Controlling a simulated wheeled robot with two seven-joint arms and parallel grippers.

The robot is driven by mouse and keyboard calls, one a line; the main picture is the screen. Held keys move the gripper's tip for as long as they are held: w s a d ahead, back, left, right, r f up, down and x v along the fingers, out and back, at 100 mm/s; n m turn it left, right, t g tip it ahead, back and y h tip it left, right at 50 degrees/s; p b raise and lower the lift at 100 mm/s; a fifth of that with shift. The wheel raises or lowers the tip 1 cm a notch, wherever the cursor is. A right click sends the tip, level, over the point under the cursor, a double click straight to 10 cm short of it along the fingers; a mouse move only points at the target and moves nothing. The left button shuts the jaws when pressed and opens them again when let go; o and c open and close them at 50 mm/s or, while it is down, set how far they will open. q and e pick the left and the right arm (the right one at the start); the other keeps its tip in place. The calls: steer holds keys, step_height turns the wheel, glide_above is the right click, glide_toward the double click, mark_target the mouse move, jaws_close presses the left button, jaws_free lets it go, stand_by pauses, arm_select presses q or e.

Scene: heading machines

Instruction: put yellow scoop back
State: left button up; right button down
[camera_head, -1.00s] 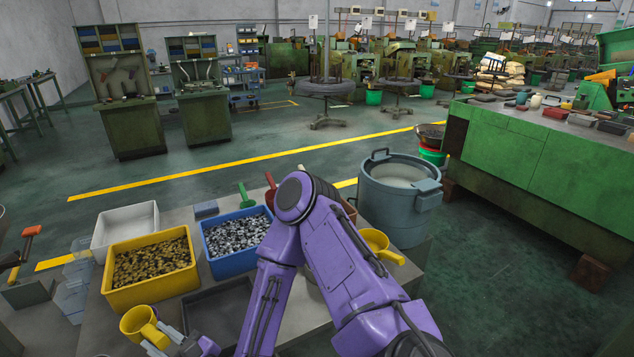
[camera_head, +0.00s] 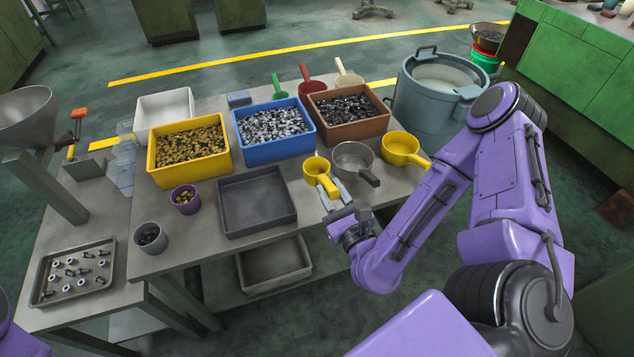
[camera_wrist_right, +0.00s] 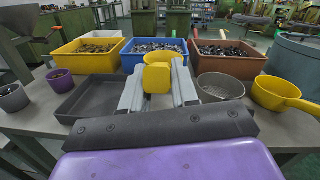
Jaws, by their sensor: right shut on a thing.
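A small yellow scoop (camera_head: 318,169) is over the table's front right part, between the dark grey tray and a steel scoop. My right gripper (camera_head: 338,198) is shut on its handle. In the right wrist view the scoop's handle (camera_wrist_right: 157,78) stands between the two fingers, with its cup beyond them. I cannot tell whether the cup touches the table. A larger yellow scoop (camera_head: 401,148) rests at the table's right edge, beyond the steel scoop (camera_head: 353,158). My left gripper is not in view.
Yellow (camera_head: 157,173), blue (camera_head: 245,151) and brown (camera_head: 333,134) bins of parts stand behind the empty dark grey tray (camera_head: 257,229). A purple cup (camera_head: 184,200) and a grey cup (camera_head: 151,238) stand left of it. A blue-grey barrel (camera_head: 425,105) stands off the right edge.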

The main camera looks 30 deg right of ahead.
mark_target(325, 181)
steer(key=w+f+b, duration=0.1)
steer(key=w+b, duration=0.1)
steer(key=w+d+f+b, duration=0.1)
steer(key=w+b, duration=0.1)
steer(key=b, duration=0.1)
steer(key=w+d+f+b, duration=0.1)
steer(key=w+b, duration=0.1)
steer(key=b, duration=0.1)
steer(key=shift+w+d+f, duration=0.15)
steer(key=shift+d+f, duration=0.1)
steer(key=shift+f, duration=0.15)
steer(key=w+f, duration=0.1)
steer(key=w+d+f, duration=0.1)
steer(key=w+f, duration=0.2)
steer(key=f, duration=0.1)
steer(key=shift+w+d+f, duration=0.15)
steer(key=shift+w+d, duration=0.15)
steer(key=shift+d, duration=0.05)
step_height(325, 181, down, 3)
steer(key=shift+w+r, duration=0.1)
steer(key=shift+r, duration=0.1)
steer(key=shift+d+f, duration=0.1)
steer(key=shift+f, duration=0.25)
